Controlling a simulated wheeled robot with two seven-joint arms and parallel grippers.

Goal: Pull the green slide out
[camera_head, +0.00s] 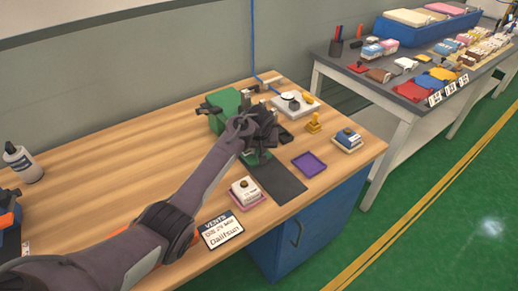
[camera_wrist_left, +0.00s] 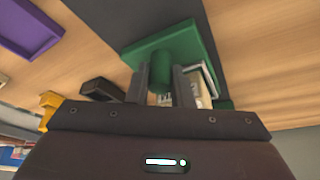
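The green slide (camera_head: 257,158) shows in the head view as a small green piece just in front of my left gripper (camera_head: 258,142), at the back end of a dark mat. A larger green block (camera_head: 224,112) stands behind, partly hidden by the gripper. In the left wrist view the slide is a green plate (camera_wrist_left: 196,42) with a round green knob (camera_wrist_left: 160,70). My left gripper's fingers (camera_wrist_left: 161,84) stand on both sides of the knob and appear closed on it. My right gripper is in neither view.
The dark mat (camera_head: 278,183) lies bare in front of the slide. A purple tray (camera_head: 309,164) is to its right and a stamp on a pink base (camera_head: 246,193) to its left. A yellow stamp (camera_head: 313,123) and a blue stamp (camera_head: 348,140) stand further right.

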